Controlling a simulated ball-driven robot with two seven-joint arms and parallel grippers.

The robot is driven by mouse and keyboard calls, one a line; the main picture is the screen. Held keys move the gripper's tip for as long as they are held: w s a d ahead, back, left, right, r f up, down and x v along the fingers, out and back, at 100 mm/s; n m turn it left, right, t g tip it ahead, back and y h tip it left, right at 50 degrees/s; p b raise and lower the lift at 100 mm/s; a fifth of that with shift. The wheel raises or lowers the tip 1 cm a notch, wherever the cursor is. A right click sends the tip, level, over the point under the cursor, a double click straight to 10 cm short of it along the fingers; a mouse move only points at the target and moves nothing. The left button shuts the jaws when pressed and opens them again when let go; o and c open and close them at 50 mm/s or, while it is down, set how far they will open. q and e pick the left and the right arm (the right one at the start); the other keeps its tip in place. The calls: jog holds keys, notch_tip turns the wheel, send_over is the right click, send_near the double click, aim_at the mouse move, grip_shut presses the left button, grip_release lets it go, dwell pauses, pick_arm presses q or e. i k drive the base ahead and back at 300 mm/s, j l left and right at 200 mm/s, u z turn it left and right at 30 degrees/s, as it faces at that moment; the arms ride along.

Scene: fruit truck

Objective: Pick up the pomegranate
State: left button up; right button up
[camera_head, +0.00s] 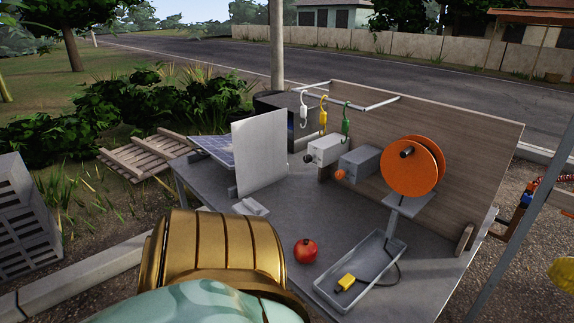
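A red pomegranate (305,251) rests on the grey table (290,215), near the middle of its front part. It stands just right of my gold and green body part that fills the lower left of the view. The pomegranate shows fully and nothing touches it. Neither my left gripper nor my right gripper can be made out in this view.
A grey tray (325,283) with a yellow piece (346,282) lies right of the pomegranate. Behind it are an orange reel (413,167), grey boxes (359,162), hanging hooks (323,115) and a wooden backboard (450,135). A white panel (259,150) stands left.

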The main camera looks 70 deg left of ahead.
aim_at(305, 250)
jog(key=j+u, duration=0.1)
jog(key=u, duration=2.15)
